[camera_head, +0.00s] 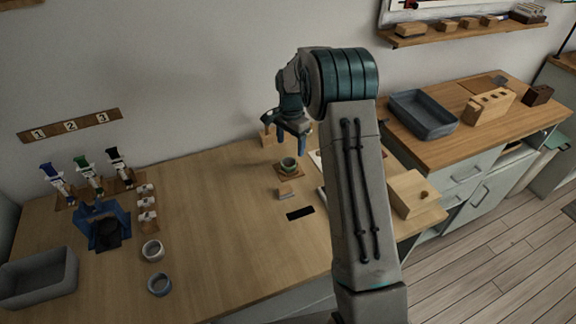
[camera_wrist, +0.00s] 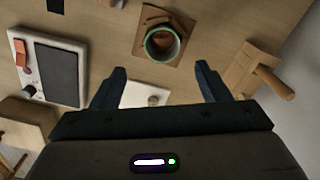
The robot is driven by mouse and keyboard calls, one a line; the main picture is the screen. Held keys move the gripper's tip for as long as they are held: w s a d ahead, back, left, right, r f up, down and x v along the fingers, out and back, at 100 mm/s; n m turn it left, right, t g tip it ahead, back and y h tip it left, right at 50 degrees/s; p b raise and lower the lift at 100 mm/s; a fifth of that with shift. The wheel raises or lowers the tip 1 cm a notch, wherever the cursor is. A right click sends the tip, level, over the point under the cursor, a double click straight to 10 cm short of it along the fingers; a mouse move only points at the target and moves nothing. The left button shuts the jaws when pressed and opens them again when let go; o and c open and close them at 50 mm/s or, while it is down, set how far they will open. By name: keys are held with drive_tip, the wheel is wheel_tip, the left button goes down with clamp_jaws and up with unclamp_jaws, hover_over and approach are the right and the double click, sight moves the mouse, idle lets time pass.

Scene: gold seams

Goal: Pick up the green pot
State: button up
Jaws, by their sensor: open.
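The green pot (camera_head: 288,164) is a small green-rimmed cup standing on a square wooden base (camera_head: 292,174) on the table. It also shows near the top centre of the wrist view (camera_wrist: 162,43), where its dark inside is visible from above. My gripper (camera_head: 292,127) hangs above the pot in the head view.
A wooden block with a peg (camera_wrist: 258,75) stands right of the pot in the wrist view. A white device (camera_wrist: 48,65) lies to the left. A small pale block (camera_head: 284,193) and a black strip (camera_head: 300,213) are nearby. A grey tray (camera_head: 424,114) sits on the right counter.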

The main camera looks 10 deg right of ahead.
sight(288, 159)
drive_tip(key=shift+a+f+p, duration=0.2)
drive_tip(key=shift+f+p, duration=0.3)
drive_tip(key=shift+f, duration=1.45)
drive_tip(key=shift+a+f+p, duration=0.15)
drive_tip(key=shift+f+p, duration=0.3)
drive_tip(key=shift+f, duration=1.45)
drive_tip(key=c, duration=1)
